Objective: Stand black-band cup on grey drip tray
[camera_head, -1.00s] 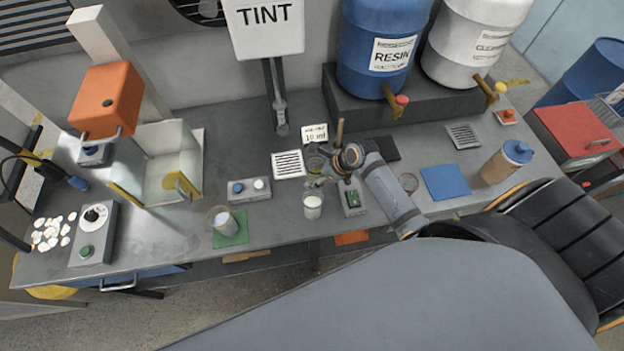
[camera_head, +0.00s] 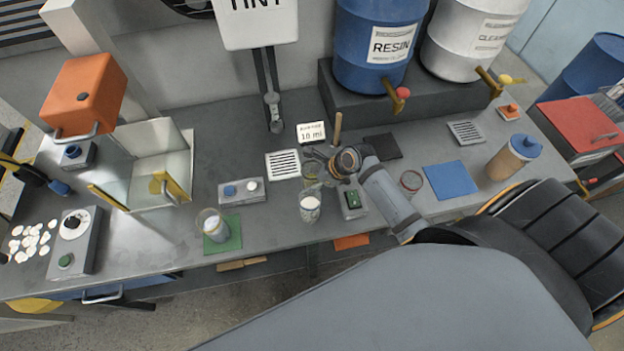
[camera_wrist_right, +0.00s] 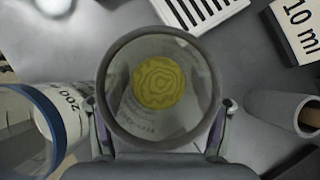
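A clear cup with a dark grey rim and yellowish contents (camera_wrist_right: 160,80) fills the middle of the right wrist view; it appears to be the black-band cup. It also shows small in the head view (camera_head: 312,169). My right gripper (camera_wrist_right: 160,112) has a finger on each side of this cup, with the pads seemingly against its wall. The cup looks upright, and its base is hidden. A grey slotted drip tray (camera_head: 466,132) lies at the back right of the bench. A paler slotted tray (camera_head: 283,165) lies left of my gripper. My left gripper is out of view.
A blue-rimmed cup (camera_wrist_right: 30,130) stands close by my gripper; in the head view it is the white-filled cup (camera_head: 310,208). Another cup (camera_head: 214,228) stands on a green mat. The 10 ml sign (camera_head: 311,132), a wooden-handled tool and a blue mat (camera_head: 450,180) are near.

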